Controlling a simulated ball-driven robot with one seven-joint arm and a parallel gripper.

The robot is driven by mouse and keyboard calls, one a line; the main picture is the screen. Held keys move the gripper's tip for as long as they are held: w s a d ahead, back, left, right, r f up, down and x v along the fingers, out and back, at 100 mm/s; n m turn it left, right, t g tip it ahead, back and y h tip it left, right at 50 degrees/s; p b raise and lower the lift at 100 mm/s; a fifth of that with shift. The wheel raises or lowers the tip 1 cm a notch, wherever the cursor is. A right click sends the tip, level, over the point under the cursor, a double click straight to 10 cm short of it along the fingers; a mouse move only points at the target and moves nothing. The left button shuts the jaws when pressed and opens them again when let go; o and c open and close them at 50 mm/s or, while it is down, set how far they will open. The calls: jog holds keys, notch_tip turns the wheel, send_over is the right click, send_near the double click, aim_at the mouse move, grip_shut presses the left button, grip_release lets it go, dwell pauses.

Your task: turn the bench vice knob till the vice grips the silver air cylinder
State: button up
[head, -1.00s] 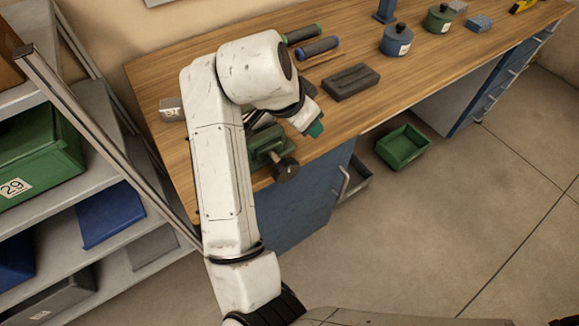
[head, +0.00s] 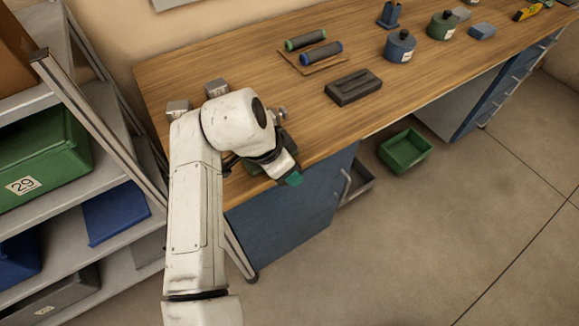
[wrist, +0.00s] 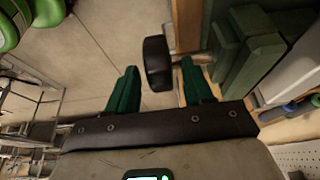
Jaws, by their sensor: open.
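The green bench vice (wrist: 255,45) fills the upper right of the wrist view; in the head view my arm hides most of it. Its dark round knob (wrist: 157,64) is on a metal screw rod. My gripper (wrist: 159,72) is open, with one teal finger on each side of the knob and visible gaps between. In the head view a teal fingertip (head: 293,179) shows at the bench's front edge, and the knob is hidden. A small silver part (head: 281,113) shows just past my wrist; I cannot tell if it is the air cylinder or whether the jaws touch it.
Two grey blocks (head: 216,87) stand behind my arm. A dark slotted block (head: 353,87) and two rollers on a board (head: 314,53) lie to the right. A shelf rack (head: 95,130) stands close on the left. A green bin (head: 404,150) lies on the clear floor.

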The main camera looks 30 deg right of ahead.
jog(key=shift+x, duration=1.05)
grip_shut()
